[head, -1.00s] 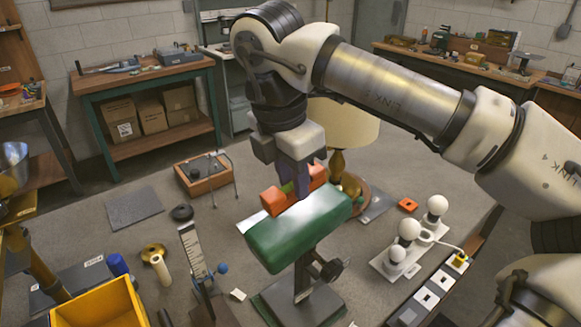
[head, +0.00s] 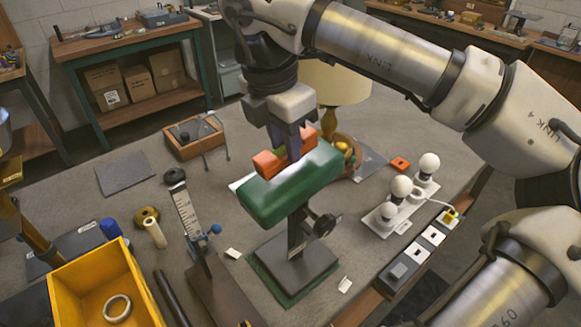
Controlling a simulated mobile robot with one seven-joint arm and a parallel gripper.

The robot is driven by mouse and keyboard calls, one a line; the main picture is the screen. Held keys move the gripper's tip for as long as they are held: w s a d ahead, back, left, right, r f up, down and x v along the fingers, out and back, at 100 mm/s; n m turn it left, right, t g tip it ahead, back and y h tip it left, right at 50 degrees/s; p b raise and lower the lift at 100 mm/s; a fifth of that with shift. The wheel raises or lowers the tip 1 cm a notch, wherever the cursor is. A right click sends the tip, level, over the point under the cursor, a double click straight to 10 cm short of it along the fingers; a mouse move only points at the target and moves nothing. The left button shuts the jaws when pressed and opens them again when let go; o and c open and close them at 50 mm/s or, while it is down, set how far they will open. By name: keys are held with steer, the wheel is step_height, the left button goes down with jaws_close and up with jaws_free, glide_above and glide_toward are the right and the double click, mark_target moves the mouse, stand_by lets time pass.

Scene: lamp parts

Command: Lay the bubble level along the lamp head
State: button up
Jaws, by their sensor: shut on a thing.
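The lamp head is a long green block (head: 292,186) on a dark adjustable stand with a square base. The bubble level is an orange bar (head: 267,163) with a green patch near its middle. My gripper (head: 293,150) points down and is shut on the bubble level. The level is over or just behind the far long edge of the lamp head and runs roughly parallel to it. My fingers hide the level's middle, and I cannot tell whether the level touches the lamp head.
A shaded lamp (head: 335,85) stands close behind my gripper. White bulbs on a plate (head: 385,222) are at right. A ruler stand (head: 188,215) and a yellow bin (head: 70,287) are at left. A wooden box (head: 194,140) lies behind left.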

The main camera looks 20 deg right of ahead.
steer(key=shift+d+f+b, duration=0.15)
steer(key=shift+f+b, duration=0.6)
steer(key=shift+b, duration=0.2)
steer(key=shift+d+f+b, duration=0.1)
steer(key=shift+f+b, duration=0.6)
steer(key=shift+b, duration=0.25)
stand_by(1.6)
steer(key=o, duration=1.1)
steer(key=shift+r, duration=0.1)
